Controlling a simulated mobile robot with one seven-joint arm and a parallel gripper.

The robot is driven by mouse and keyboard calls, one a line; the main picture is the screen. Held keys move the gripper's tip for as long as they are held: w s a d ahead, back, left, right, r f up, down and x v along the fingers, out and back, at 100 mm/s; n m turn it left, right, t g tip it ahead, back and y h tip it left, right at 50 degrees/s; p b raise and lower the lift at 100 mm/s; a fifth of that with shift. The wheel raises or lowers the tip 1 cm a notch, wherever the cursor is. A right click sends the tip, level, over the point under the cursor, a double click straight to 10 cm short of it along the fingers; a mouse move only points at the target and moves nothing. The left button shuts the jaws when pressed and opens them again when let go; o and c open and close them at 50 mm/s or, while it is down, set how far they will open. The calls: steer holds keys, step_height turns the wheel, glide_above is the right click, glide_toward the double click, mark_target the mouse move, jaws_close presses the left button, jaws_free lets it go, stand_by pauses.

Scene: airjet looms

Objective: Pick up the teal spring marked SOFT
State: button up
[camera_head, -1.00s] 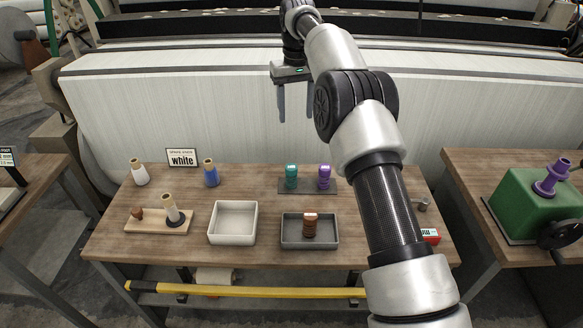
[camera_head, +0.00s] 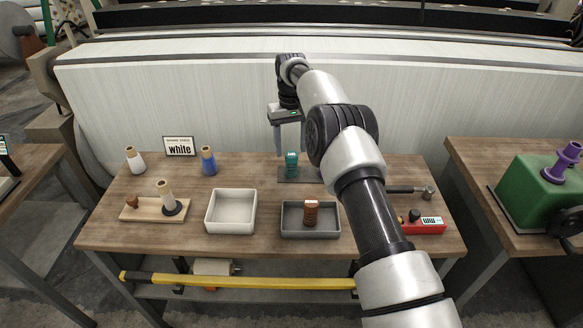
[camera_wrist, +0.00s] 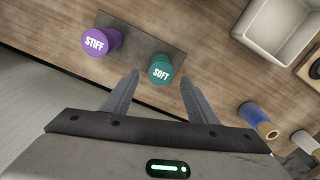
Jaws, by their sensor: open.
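The teal spring (camera_head: 291,163) stands upright on a dark plate (camera_head: 288,179) at the back of the table. In the wrist view its top (camera_wrist: 161,72) reads SOFT, and it lies between and beyond the fingertips. A purple spring marked STIFF (camera_wrist: 100,41) stands on the same plate; my arm hides it in the head view. My gripper (camera_head: 289,152) is open, pointing down above and behind the teal spring. In the wrist view my gripper (camera_wrist: 160,78) has its fingers spread, with nothing between them that it grips.
A white tray (camera_head: 209,226) and a grey tray (camera_head: 290,233) holding a brown spring (camera_head: 311,213) sit at the front. A blue cone (camera_head: 208,162) and a white cone (camera_head: 134,161) stand at left. A red block (camera_head: 424,229) lies at right. The loom is close behind.

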mark_target(292, 154)
steer(key=f, duration=0.4)
steer(key=shift+s+d+f+b, duration=0.1)
steer(key=shift+s+f+b, duration=0.2)
steer(key=shift+s+f, duration=0.1)
steer(key=shift+w+f, duration=0.1)
steer(key=shift+f, duration=0.3)
steer(key=c, duration=1.2)
